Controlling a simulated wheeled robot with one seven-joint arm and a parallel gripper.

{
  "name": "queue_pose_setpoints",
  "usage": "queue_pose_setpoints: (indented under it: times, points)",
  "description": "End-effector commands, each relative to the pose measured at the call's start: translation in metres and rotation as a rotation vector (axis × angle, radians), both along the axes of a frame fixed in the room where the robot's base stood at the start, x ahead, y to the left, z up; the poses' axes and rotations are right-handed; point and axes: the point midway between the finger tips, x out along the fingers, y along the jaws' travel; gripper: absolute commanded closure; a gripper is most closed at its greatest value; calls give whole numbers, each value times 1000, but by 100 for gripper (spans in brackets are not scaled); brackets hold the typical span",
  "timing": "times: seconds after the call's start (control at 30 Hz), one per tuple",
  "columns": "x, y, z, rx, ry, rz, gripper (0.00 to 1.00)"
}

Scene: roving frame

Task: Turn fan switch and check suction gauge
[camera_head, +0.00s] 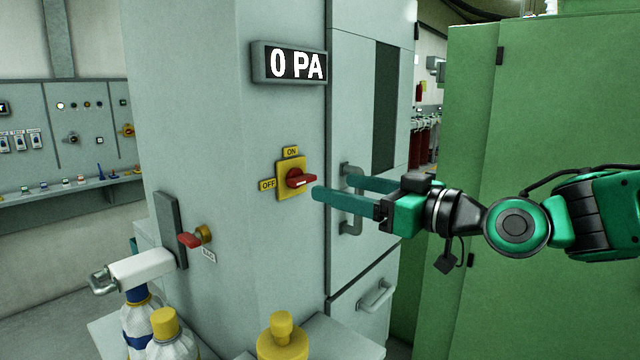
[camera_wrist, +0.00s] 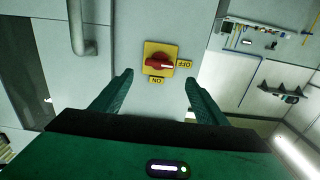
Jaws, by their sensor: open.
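The fan switch is a red rotary handle (camera_head: 300,179) on a yellow plate (camera_head: 284,188) on the grey cabinet, with an ON label above and an OFF label at left. In the wrist view the handle (camera_wrist: 158,62) lies in line with the OFF label (camera_wrist: 185,63). The suction gauge (camera_head: 290,64) is a dark display above the switch and reads 0 PA. My gripper (camera_head: 340,188) is open and empty, to the right of the switch in the head view. In the wrist view the switch appears between and beyond the fingertips (camera_wrist: 158,80), apart from them.
Yellow-capped bottles (camera_head: 165,325) stand below. A green cabinet (camera_head: 540,100) stands at right.

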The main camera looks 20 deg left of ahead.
Motion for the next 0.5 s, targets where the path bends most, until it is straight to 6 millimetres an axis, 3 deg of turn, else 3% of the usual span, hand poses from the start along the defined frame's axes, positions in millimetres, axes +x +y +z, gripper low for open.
queue_pose_setpoints:
  times: [0.3, 0.5]
  points:
    - [20, 53, -1, -1, 2, 4, 33]
    - [30, 72, -1, -2, 2, 0, 33]
